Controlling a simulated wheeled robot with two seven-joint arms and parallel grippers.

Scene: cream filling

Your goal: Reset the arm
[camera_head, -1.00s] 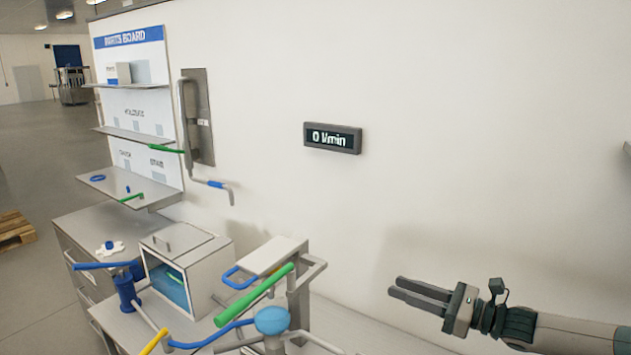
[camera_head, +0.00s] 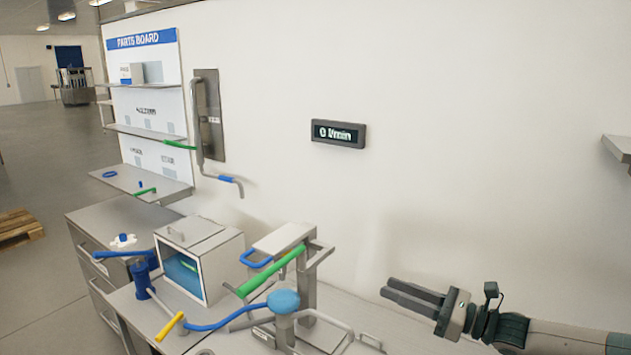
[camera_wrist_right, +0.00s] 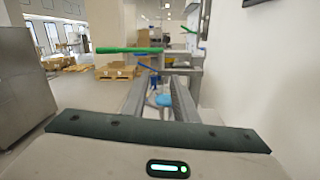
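My right gripper (camera_head: 387,287) is at the lower right of the head view, pointing left. It is in the air in front of the plain wall, to the right of the workbench fittings. In the right wrist view its two grey fingers (camera_wrist_right: 160,85) stand apart with a gap between them. It is open, nothing is held between the fingers, and it touches nothing that I can see. My left gripper is not in view.
A machine with a blue knob (camera_head: 283,301) and a green-handled lever (camera_head: 272,270) stands on the bench left of my gripper. A wall shelf (camera_head: 618,148) is at right.

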